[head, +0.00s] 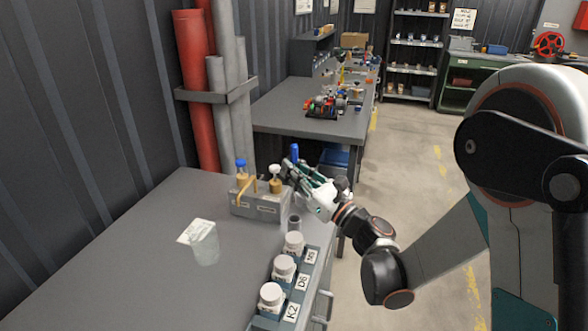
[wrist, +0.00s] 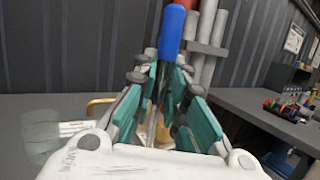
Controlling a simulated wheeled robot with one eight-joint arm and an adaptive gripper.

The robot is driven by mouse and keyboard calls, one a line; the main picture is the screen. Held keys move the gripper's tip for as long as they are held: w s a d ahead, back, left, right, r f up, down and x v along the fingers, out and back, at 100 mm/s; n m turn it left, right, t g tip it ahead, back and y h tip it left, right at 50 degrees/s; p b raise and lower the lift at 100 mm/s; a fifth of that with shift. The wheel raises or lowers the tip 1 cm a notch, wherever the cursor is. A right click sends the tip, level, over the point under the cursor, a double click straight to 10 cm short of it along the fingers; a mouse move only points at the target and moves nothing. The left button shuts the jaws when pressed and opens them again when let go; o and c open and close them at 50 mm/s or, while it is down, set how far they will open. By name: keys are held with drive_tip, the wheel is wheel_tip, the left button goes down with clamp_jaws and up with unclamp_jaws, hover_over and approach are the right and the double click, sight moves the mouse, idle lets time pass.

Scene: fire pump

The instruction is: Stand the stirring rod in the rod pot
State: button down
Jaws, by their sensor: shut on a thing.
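The stirring rod has a blue handle (head: 294,152), which also shows in the wrist view (wrist: 171,32). My gripper (head: 292,172) is shut on the rod, which stands roughly upright between the green-edged fingers (wrist: 170,95) with its handle above them. The rod's lower end is hidden behind the fingers and my wrist. A small dark grey open pot (head: 295,222), which looks like the rod pot, stands below my gripper, between the grey caddy and the labelled jars. The rod is beside and above this pot; I cannot tell the exact gap.
The grey caddy (head: 256,208) with a yellow handle holds a blue-capped and a white-capped bottle, close to my gripper. White-lidded jars (head: 284,268) stand in a labelled rack at the bench's right edge.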

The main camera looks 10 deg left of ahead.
sight(294, 201)
drive_tip(key=shift+f+b, duration=1.1)
drive_tip(key=shift+f, duration=3.7)
drive_tip(key=c, duration=1.5)
unclamp_jaws()
drive_tip(key=shift+c, duration=0.2)
wheel_tip(294, 201, up, 10)
